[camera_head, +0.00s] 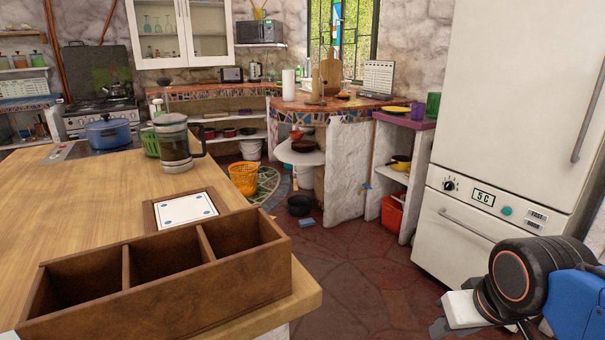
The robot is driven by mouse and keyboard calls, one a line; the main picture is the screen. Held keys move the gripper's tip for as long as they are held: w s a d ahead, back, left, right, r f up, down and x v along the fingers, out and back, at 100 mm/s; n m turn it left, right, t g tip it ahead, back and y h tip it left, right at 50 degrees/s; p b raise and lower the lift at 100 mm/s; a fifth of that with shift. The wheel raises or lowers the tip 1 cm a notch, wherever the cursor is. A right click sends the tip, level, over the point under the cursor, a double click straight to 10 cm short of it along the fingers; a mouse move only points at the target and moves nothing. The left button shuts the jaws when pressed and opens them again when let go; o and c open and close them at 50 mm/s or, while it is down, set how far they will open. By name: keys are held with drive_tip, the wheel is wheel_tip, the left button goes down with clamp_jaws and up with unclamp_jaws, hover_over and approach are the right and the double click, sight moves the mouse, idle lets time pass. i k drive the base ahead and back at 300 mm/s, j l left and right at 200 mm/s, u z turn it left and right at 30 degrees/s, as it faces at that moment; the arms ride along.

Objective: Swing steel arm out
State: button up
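I cannot pick out a steel arm that swings anywhere in this view. Part of my own arm, with a dark round joint and a blue link, shows at the bottom right in front of the fridge. My gripper's fingers cannot be made out, and what they hold, if anything, is hidden.
A wooden counter (75,205) fills the left, with a brown three-part box (190,290), a glass jug (175,150) and a blue pot (107,132). A white fridge (510,110) stands at the right. A mosaic counter (345,103) is farther back. Red floor (355,270) lies open between.

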sight(325, 82)
drive_tip(key=i+l, duration=0.15)
drive_tip(key=l, duration=0.15)
drive_tip(key=i+l+u, duration=0.1)
drive_tip(key=l, duration=0.25)
drive_tip(key=i+l, duration=0.4)
drive_tip(key=l, duration=0.2)
drive_tip(key=i+l+u, duration=0.1)
drive_tip(key=l, duration=0.25)
drive_tip(key=i+l, duration=0.1)
drive_tip(key=i, duration=0.35)
drive_tip(key=i+l+u, duration=0.15)
drive_tip(key=i, duration=0.35)
drive_tip(key=i+l, duration=0.1)
drive_tip(key=i, duration=0.35)
drive_tip(key=u, duration=0.05)
